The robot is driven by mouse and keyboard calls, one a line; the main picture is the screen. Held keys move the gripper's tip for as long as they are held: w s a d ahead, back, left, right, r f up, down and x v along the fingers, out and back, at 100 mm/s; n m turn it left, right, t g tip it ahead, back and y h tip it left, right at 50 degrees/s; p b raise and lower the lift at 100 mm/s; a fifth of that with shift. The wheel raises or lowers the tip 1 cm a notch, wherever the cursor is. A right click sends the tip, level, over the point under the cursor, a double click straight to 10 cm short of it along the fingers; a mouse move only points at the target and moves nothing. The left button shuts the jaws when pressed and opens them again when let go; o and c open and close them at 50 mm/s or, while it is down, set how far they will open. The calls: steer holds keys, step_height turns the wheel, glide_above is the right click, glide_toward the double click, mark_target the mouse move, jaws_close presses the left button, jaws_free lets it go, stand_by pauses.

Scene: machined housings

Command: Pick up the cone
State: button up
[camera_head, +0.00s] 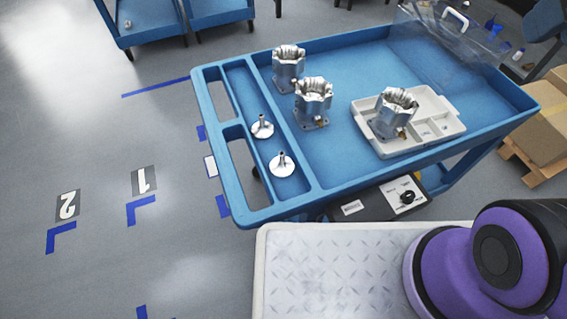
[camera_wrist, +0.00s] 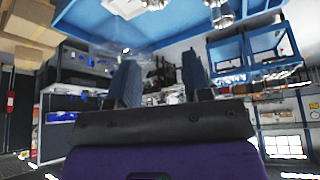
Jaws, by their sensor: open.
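Two small metal cones with flared round bases and thin upright stems stand in the narrow left compartments of the blue cart: a farther cone (camera_head: 262,128) and a nearer cone (camera_head: 282,165). They look alike, and I cannot tell which one is meant. My gripper (camera_wrist: 160,62) shows in the wrist view with its two dark fingers apart and nothing between them. It is outside the head view, where only my purple arm shows at lower right. I make out no cone in the wrist view.
The blue cart (camera_head: 335,180) has raised rims. Two machined housings (camera_head: 289,65) (camera_head: 313,103) stand in its main tray. A third housing (camera_head: 394,113) stands in a white divided tray (camera_head: 447,136). Cardboard boxes (camera_head: 540,118) stand at right.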

steer(key=shift+c, duration=1.3)
steer(key=shift+w+a, duration=0.2)
steer(key=shift+c, duration=0.2)
steer(key=w+a+f+m+g+y, duration=0.2)
steer(key=w+a+f+g+y, duration=0.2)
steer(key=w+a+f, duration=1.05)
steer(key=a+f+h, duration=0.1)
steer(key=a+f, duration=0.4)
steer(key=f, duration=0.2)
steer(key=s+a+f+m+h, duration=0.1)
steer(key=a+f, duration=0.4)
steer(key=f, duration=0.2)
steer(key=s+a+f+m+g+h, duration=0.1)
steer(key=a+f, duration=0.5)
steer(key=f, duration=0.1)
steer(key=shift+s+a+f+h, duration=0.1)
steer(key=shift+s+f+h, duration=0.2)
steer(key=shift+h, duration=0.1)
glide_above(282, 166)
step_height(282, 166, down, 6)
steer(key=shift+w+f, duration=0.25)
steer(key=shift+f, duration=1.15)
steer(key=shift+w+f, duration=0.15)
steer(key=shift+f, duration=1.15)
